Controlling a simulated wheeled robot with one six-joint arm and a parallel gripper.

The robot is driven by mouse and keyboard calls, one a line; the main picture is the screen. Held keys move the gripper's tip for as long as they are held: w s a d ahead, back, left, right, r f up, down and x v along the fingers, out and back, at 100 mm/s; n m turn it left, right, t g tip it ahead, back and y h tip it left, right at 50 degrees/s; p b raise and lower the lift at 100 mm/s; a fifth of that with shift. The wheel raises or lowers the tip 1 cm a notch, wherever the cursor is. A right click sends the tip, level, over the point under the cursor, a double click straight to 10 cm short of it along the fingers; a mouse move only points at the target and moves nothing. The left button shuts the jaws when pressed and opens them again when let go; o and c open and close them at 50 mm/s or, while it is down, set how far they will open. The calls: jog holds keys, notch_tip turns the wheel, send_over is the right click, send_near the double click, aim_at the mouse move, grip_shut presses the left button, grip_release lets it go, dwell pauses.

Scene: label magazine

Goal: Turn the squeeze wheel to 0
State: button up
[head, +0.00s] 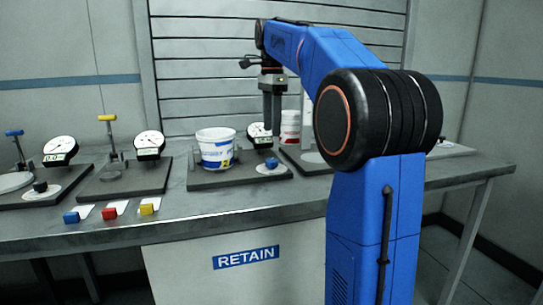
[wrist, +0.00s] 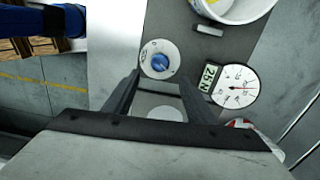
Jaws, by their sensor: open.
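The squeeze wheel appears to be the blue knob (wrist: 160,62) on a round white dial plate (wrist: 146,72); its marks are too small to read. The knob also shows in the head view (head: 271,163), at the front right of a dark base plate. My gripper (wrist: 160,80) is open and empty, pointing down, with its fingers apart on either side below the knob in the wrist view. In the head view my gripper (head: 272,122) is above the plate, apart from the knob. Beside it a round gauge (wrist: 236,87) has a small display that seems to read 25 N.
A white tub (head: 215,152) stands on the same plate, left of the knob. Similar stations with gauges (head: 149,143) and levers (head: 109,131) stand further left. Red (head: 109,213), blue (head: 71,217) and yellow (head: 146,208) blocks lie along the bench's front. White containers (head: 290,125) stand behind my gripper.

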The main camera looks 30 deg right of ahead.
aim_at(272, 160)
notch_tip(272, 160, down, 10)
jog(key=shift+f, duration=0.1)
dwell(0.4)
jog(key=c, duration=1)
